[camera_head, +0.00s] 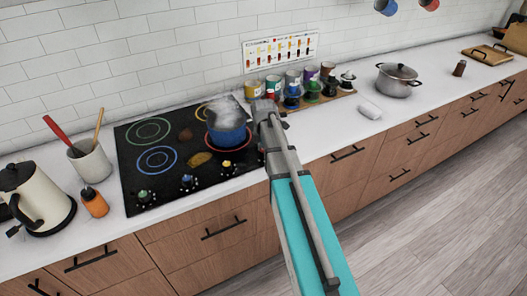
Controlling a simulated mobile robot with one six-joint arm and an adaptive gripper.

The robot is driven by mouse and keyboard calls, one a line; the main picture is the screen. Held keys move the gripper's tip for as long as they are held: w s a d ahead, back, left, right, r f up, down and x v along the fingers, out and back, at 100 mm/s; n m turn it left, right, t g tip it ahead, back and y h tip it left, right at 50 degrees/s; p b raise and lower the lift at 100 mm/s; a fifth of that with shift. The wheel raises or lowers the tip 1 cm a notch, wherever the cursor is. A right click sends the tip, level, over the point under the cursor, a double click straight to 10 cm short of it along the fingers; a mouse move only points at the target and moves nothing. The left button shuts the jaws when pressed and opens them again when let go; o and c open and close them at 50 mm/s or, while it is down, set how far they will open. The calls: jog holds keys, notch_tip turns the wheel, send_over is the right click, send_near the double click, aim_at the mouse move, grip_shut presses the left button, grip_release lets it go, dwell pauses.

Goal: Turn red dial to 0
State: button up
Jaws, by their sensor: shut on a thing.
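A black cooktop (140,165) is set in the white counter. It has coloured rings and a row of dials along its front edge. The green dial (143,195), the blue dial (186,181) and the yellow dial (227,168) show. The red dial, at the right end of the row, is hidden by my arm, so its setting cannot be read. The red ring (246,147) shows under a blue pot. My gripper (262,150) is down at the cooktop's front right corner, mostly hidden behind my wrist, and is shut on the red dial.
A steaming blue pot (227,130) stands just left of my gripper. Several coloured cans (293,83) are behind it on the right. A kettle (35,195), orange bottle (95,203) and utensil crock (90,165) stand left. A steel pot (398,80) is far right.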

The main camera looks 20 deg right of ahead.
jog(key=o, duration=1.2)
jog(key=shift+c, duration=0.2)
jog(key=shift+m, duration=0.3)
